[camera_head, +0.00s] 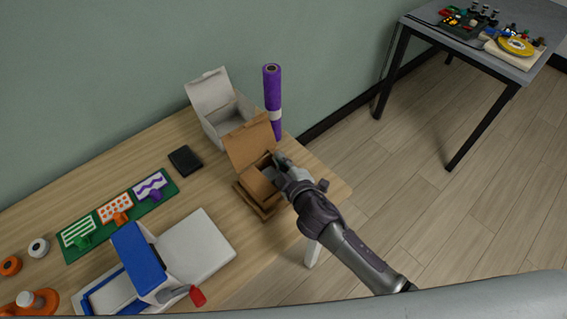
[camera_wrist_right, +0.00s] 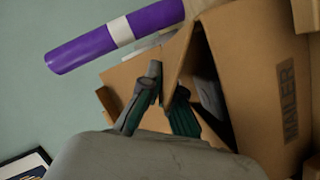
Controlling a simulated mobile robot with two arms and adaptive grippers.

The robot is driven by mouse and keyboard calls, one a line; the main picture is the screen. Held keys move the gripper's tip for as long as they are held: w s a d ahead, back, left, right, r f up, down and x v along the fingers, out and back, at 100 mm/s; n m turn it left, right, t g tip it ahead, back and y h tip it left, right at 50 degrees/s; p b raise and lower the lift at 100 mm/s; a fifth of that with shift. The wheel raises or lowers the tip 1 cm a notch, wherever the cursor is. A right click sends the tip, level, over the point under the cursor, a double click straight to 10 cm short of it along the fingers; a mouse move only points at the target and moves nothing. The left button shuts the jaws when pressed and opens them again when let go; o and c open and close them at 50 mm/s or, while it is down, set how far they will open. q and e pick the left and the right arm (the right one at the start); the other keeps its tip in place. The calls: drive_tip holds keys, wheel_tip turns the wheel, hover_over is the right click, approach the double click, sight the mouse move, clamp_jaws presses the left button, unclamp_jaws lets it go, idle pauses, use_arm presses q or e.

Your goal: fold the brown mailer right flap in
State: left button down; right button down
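The brown mailer (camera_head: 243,187) stands open near the right end of the wooden table, its lid (camera_head: 250,143) raised at the back. In the right wrist view its cardboard fills the right side, with a large panel marked MAILER (camera_wrist_right: 265,85). My right gripper (camera_head: 281,163) is at the mailer's right side, over the flap area. In the wrist view its two fingers (camera_wrist_right: 167,90) are close together against brown cardboard; whether they pinch a flap is unclear. The gripper hides most of the right flap in the head view. My left gripper is not in view.
A white open box (camera_head: 215,120) and an upright purple roll (camera_head: 272,95) stand behind the mailer. A black wallet-like item (camera_head: 185,160), a green mat (camera_head: 105,228) with patterned cards, and a blue-and-white device (camera_head: 140,262) are to the left. Wood is bare left of the mailer.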

drive_tip(key=shift+s+a+f+n+t+b, duration=0.1)
drive_tip(key=shift+a+f+n+t+b, duration=0.05)
drive_tip(key=shift+f+n+t+b, duration=0.35)
drive_tip(key=shift+r, duration=0.2)
drive_tip(key=c, duration=1.4)
unclamp_jaws()
drive_tip(key=shift+s, duration=0.1)
drive_tip(key=v, duration=1.1)
drive_tip(key=shift+s+r, duration=0.3)
drive_tip(key=shift+s, duration=0.05)
